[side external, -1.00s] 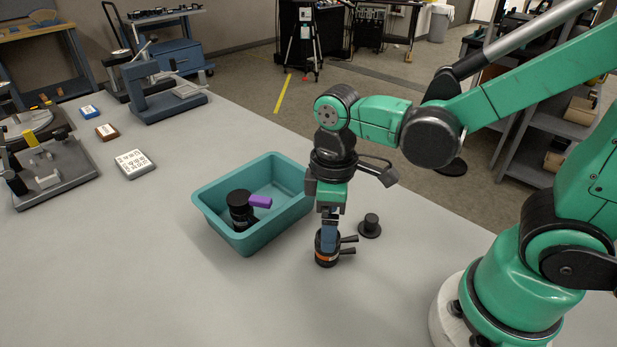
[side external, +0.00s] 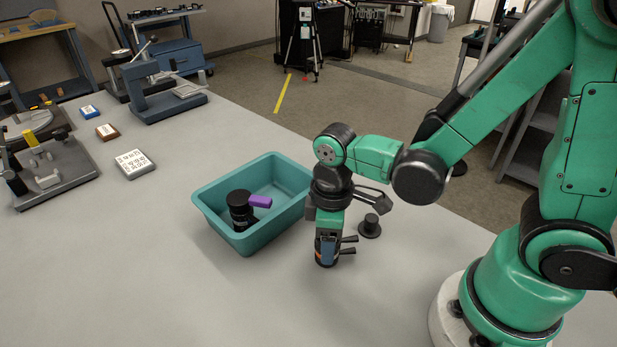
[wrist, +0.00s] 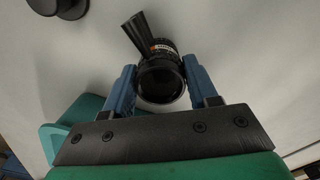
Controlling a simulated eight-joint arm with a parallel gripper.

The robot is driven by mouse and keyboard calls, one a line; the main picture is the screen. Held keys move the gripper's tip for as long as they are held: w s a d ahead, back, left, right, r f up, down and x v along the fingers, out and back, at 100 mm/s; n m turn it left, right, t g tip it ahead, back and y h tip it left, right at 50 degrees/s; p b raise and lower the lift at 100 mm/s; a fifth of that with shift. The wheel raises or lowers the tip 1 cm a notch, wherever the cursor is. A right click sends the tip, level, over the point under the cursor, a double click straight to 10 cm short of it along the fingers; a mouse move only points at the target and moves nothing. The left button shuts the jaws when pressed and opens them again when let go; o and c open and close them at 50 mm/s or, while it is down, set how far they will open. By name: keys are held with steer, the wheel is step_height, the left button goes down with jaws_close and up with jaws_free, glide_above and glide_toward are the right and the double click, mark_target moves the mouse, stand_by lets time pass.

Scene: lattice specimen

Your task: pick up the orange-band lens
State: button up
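The orange-band lens (side external: 325,262) stands upright on the grey table, right of the teal bin. It is a black cylinder with an orange band and two dark prongs (side external: 348,245) sticking out to the right. My gripper (side external: 328,250) points down over it, its blue fingers low around the lens. In the wrist view, the lens (wrist: 161,82) sits between the two blue fingers of my gripper (wrist: 160,66), one on each side. The fingers are apart; I cannot tell whether they touch the lens. The gripper partly hides the lens in the side view.
The teal bin (side external: 278,236) close by on the left holds a black lens (side external: 240,212) with a purple part (side external: 260,201). A small dark knob-shaped piece (side external: 370,227) stands just right of my gripper. The table is clear in front.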

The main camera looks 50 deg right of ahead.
jaws_close()
steer(key=shift+r, duration=0.1)
